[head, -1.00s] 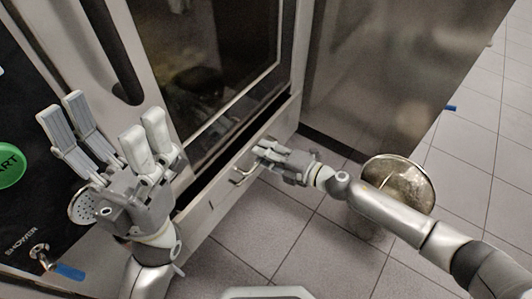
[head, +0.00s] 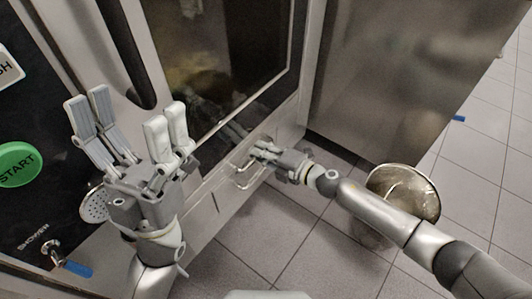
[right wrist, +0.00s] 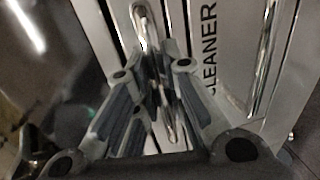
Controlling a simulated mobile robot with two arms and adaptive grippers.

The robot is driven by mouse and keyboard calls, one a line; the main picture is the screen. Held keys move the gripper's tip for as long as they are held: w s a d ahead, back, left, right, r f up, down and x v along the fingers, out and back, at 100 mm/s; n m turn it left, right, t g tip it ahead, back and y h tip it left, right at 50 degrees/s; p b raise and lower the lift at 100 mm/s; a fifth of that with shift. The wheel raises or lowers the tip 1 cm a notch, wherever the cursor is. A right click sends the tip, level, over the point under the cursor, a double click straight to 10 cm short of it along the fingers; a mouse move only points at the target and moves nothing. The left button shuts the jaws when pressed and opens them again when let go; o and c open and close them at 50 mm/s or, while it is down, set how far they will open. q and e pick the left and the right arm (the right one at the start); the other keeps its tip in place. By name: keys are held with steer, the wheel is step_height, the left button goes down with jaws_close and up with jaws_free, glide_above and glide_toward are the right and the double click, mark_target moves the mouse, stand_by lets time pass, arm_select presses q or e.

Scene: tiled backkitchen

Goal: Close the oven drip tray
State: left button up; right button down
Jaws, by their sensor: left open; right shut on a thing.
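The oven drip tray (head: 207,205) is the long steel front below the oven door, with a chrome wire handle (head: 240,180). Its front now sits close against the oven, with no wide dark gap visible behind it. My right gripper (head: 258,150) is at the right part of the handle. In the right wrist view, the fingers (right wrist: 158,85) are closed around the shiny handle bar (right wrist: 143,25); the exact contact is blurred. My left gripper (head: 130,122) is open and empty, raised in front of the control panel, with fingers pointing up.
The glass oven door (head: 215,60) is shut above the tray. A green START button (head: 18,163) and a shower head (head: 93,206) are at the left. A round metal object (head: 412,190) stands beside my right arm. Tiled floor (head: 300,215) lies open in front.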

steer(key=shift+w, duration=0.1)
steer(key=c, duration=1.5)
jaws_free()
steer(key=shift+a, duration=0.2)
steer(key=shift+d, duration=0.1)
steer(key=v, duration=1.2)
